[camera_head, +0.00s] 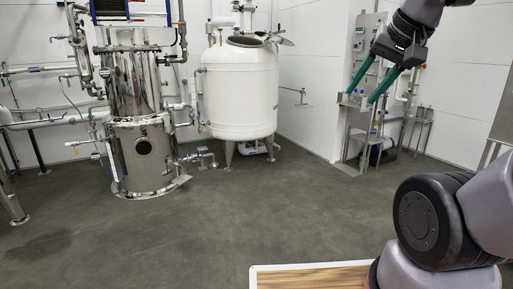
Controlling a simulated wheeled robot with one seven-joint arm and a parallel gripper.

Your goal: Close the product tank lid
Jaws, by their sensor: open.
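A white upright tank (238,95) on legs stands by the back wall, left of centre. It has a round hatch opening (246,41) on top. A grey metal lid (279,39) stands tilted at the right side of this opening, so the hatch is open. A shiny steel tank (140,110) stands to its left; whether it has a lid is unclear. My gripper (362,97) is at the upper right, with two teal fingers apart and nothing between them. It appears to the right of the lid, apart from it and nearer to me.
Pipes and valves (82,50) surround the steel tank. A control box (367,38) and a metal stand (350,145) are at the right wall. A thin wall pipe (295,91) is right of the white tank. The grey floor (210,230) in front is clear.

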